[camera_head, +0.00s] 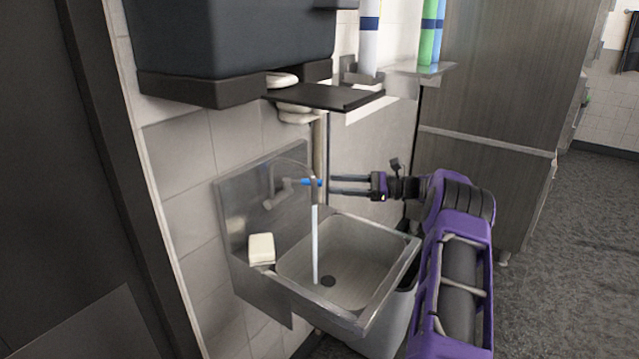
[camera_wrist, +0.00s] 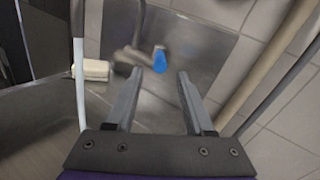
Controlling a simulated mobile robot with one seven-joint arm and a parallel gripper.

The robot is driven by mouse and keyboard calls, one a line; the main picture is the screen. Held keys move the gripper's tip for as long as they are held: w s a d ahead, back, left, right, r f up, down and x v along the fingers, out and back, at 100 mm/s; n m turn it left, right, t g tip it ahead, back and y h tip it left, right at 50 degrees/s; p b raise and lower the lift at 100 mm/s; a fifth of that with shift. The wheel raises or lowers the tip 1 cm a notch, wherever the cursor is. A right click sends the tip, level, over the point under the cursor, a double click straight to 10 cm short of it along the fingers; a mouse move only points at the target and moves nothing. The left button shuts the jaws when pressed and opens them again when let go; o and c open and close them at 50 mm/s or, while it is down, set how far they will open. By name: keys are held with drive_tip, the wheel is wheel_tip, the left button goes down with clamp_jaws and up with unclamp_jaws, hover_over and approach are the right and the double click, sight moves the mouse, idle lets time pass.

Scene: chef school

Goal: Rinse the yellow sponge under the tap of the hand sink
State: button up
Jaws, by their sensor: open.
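The hand sink (camera_head: 345,262) is a steel basin on the tiled wall. Its tap (camera_head: 281,190) has a blue lever (camera_head: 312,182), and a stream of water (camera_head: 315,245) falls into the basin. My gripper (camera_head: 331,185) is open and empty, level with the blue lever. In the wrist view the lever's blue end (camera_wrist: 160,60) lies between and just beyond my fingertips (camera_wrist: 160,76); I cannot tell if they touch. A pale cream block (camera_head: 261,249) lies on the sink's left ledge, also in the wrist view (camera_wrist: 92,70). It may be the sponge; no clearly yellow sponge shows.
A dark wall unit (camera_head: 235,45) with a black shelf (camera_head: 325,96) hangs above the sink. Bottles (camera_head: 369,40) stand on a ledge at upper right. A tall cabinet (camera_head: 490,110) stands right of the sink. Floor (camera_head: 570,240) is clear at right.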

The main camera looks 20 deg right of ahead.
drive_tip(key=v, duration=0.9)
drive_tip(key=shift+s+d, duration=0.15)
drive_tip(key=shift+d, duration=0.1)
